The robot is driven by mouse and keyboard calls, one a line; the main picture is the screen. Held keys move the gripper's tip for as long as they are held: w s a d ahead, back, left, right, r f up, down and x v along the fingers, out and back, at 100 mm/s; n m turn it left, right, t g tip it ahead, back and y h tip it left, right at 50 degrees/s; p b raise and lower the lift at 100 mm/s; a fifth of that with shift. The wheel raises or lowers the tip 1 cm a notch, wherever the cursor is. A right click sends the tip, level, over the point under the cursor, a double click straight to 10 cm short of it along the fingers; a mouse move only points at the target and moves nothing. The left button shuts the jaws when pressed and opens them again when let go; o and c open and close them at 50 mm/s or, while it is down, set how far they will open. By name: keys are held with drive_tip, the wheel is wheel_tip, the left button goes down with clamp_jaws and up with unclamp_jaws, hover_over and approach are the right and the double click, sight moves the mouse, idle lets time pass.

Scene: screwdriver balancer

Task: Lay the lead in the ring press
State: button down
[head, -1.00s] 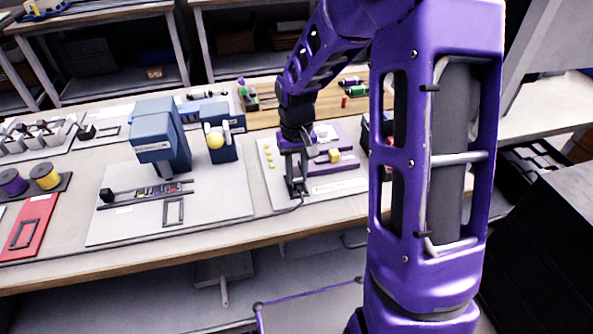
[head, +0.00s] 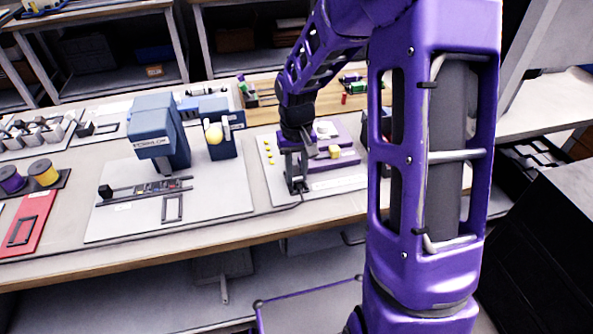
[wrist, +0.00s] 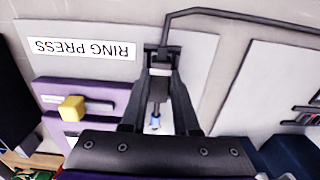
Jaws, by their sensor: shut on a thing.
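The ring press (head: 345,160) is a purple fixture with a yellow block, on a light grey plate at the right of the bench. In the wrist view its purple body (wrist: 105,98) lies left of my fingers, beside the upside-down RING PRESS label (wrist: 80,48). My gripper (wrist: 160,62) is shut on the lead, low over the plate; it also shows in the head view (head: 297,186). The dark lead (wrist: 235,12) runs from the fingertips up and off to the right. A small blue end piece (wrist: 155,122) shows between the fingers. Whether the lead touches the plate is unclear.
The plate in front of the press is mostly clear.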

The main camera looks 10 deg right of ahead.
drive_tip(key=shift+f, duration=0.1)
idle(0.3)
drive_tip(key=c, duration=0.6)
unclamp_jaws()
wheel_tip(320, 180, up, 17)
drive_tip(key=p, duration=0.3)
drive_tip(key=shift+r, duration=0.2)
